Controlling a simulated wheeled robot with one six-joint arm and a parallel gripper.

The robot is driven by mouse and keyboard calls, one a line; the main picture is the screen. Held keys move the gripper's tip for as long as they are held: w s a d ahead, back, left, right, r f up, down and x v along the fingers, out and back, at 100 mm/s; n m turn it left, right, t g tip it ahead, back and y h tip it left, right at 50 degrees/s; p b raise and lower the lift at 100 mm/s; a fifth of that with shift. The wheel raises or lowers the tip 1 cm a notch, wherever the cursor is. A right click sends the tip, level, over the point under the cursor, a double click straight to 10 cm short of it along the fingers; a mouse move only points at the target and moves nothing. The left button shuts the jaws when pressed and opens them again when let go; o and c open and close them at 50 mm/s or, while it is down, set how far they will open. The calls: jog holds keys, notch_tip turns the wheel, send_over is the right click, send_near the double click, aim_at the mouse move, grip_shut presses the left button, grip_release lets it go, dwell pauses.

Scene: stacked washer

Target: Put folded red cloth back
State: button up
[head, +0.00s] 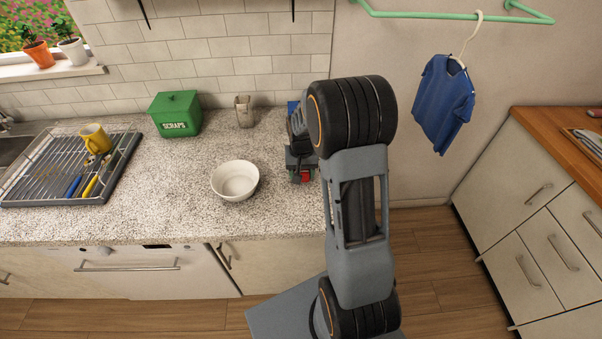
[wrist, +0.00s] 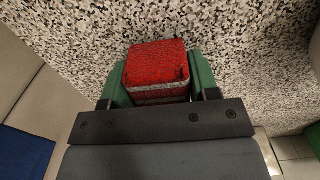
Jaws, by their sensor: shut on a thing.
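The folded red cloth (wrist: 157,62) sits between the two green fingers of my gripper (wrist: 160,82) in the wrist view. A pale grey band shows along its near side, under the red face. My gripper (head: 301,177) is shut on it. In the head view only a small red patch of the cloth (head: 304,176) shows, at the right end of the speckled counter (head: 180,215). The counter surface lies behind the cloth in the wrist view. I cannot tell whether the cloth touches it.
A white bowl (head: 236,181) stands left of my gripper. A blue thing (head: 292,107) is partly hidden behind my arm. A blue shirt (head: 443,101) hangs at right.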

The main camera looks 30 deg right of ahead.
jog(key=shift+f, duration=0.55)
jog(key=shift+f, duration=0.1)
jog(key=o, duration=0.8)
notch_tip(320, 180, up, 12)
jog(key=shift+f+b, duration=0.1)
jog(key=shift+b, duration=0.35)
jog(key=shift+s+a+r+n+t, duration=0.9)
jog(key=shift+s+a, duration=0.7)
jog(key=shift+s, duration=1.15)
jog(key=shift+s+a+r+n+t, duration=0.6)
jog(key=shift+s+a+r, duration=0.75)
jog(key=shift+s, duration=1.45)
jog(key=shift+s+a+r+n+t, duration=0.75)
jog(key=shift+s+a, duration=1.1)
jog(key=shift+s, duration=0.9)
